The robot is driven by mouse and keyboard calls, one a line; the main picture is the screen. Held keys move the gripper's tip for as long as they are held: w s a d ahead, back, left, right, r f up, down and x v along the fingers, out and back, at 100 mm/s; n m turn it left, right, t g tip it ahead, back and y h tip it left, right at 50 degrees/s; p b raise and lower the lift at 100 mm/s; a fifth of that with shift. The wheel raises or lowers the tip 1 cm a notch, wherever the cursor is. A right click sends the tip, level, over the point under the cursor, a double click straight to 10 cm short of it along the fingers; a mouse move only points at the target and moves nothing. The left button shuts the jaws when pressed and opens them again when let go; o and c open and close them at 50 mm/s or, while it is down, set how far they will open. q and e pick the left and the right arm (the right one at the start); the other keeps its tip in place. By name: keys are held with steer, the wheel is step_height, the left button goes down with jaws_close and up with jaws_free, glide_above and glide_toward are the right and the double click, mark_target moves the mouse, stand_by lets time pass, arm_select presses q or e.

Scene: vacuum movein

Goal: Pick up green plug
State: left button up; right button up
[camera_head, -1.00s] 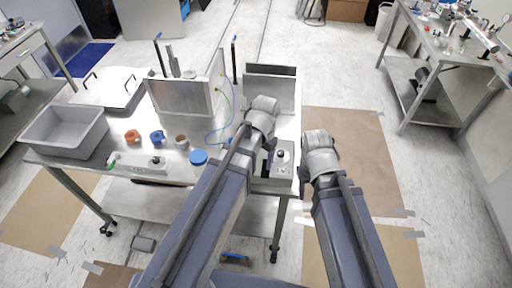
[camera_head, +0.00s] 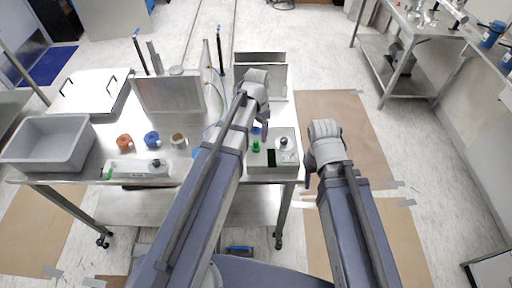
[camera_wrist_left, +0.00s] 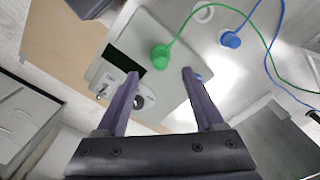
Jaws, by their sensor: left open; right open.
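The green plug (camera_head: 256,146) is at the left part of a grey box's top in the head view. In the left wrist view the green plug (camera_wrist_left: 160,58) shows with a green cable running up from it. My left gripper (camera_head: 264,132) is above the box, close to the plug. In the left wrist view its two fingers (camera_wrist_left: 160,75) are apart, with the plug just past the tips in the gap and nothing between them. My right gripper (camera_head: 308,178) is open and empty, right of the table edge, its fingers partly hidden.
The grey box (camera_head: 284,160) has a dark display and a knob. A blue plug (camera_wrist_left: 230,39) with a blue cable lies close to the green one. A grey bin (camera_head: 48,142), orange and blue tape rolls, and a power strip (camera_head: 140,169) are on the table's left.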

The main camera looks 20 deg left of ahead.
mark_target(256, 140)
arm_select(q)
steer(key=shift+s+a+f+b, duration=0.1)
steer(key=shift+f+b, duration=1.25)
steer(key=shift+f, duration=0.1)
steer(key=shift+s+a+f+b, duration=0.1)
steer(key=shift+f+b, duration=1.2)
steer(key=shift+f, duration=0.15)
steer(key=shift+r, duration=0.1)
jaws_close()
